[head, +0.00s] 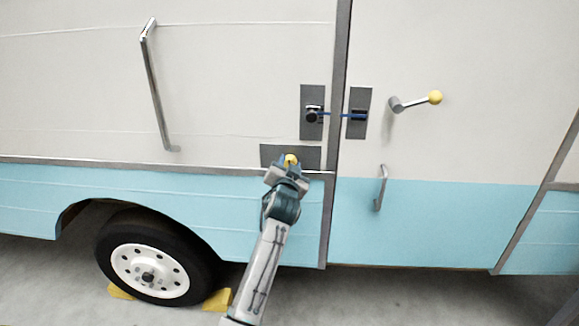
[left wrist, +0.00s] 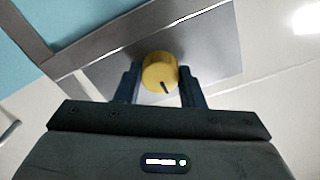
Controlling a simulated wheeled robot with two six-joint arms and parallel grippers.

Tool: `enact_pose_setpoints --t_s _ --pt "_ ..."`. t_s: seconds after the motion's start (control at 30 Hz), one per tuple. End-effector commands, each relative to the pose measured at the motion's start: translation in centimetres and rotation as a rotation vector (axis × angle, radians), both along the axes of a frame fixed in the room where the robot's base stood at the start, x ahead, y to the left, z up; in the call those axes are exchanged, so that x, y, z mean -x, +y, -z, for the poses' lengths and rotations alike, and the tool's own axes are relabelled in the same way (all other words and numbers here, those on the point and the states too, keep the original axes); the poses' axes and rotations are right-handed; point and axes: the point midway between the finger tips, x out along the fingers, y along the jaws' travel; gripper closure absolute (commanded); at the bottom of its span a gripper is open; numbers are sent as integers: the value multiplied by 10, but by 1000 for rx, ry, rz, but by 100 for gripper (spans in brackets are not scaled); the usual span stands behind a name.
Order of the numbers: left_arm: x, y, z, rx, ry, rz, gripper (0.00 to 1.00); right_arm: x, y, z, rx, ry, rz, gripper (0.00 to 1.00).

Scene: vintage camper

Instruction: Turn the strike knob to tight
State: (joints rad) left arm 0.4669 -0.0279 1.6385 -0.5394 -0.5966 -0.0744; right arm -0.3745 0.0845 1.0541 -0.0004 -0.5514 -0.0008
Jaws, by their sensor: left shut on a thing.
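The strike knob is a round yellow knob (head: 291,159) on a dark grey plate (head: 311,152) low on the camper wall, left of the door seam. My left gripper (head: 289,166) is at the knob, its fingers on either side. In the left wrist view the yellow knob (left wrist: 160,73) sits between the two fingers (left wrist: 160,88) of the gripper, which is shut on it. A dark pointer line shows on the knob's face. Any markings for tight are not visible. My right gripper is not in view.
Above the knob are a latch plate (head: 313,100) and a blue bar (head: 340,115) reaching to the door-side plate (head: 358,122). A crank with a yellow ball (head: 435,97) and a small handle (head: 381,188) are on the door. A long grab handle (head: 157,90) is at left.

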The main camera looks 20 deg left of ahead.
Motion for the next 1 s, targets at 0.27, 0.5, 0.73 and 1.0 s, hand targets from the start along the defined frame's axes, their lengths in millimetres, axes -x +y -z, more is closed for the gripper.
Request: enact_pose_setpoints --t_s 0.27,0.5,0.73,1.0 --pt "0 0 1 1 1 0 43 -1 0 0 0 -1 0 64" --pt "6 -2 1 2 0 1 43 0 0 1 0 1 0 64" --pt "43 -13 3 3 0 2 43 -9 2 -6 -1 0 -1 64" --pt "90 -27 2 3 1 1 43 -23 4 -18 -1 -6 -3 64"
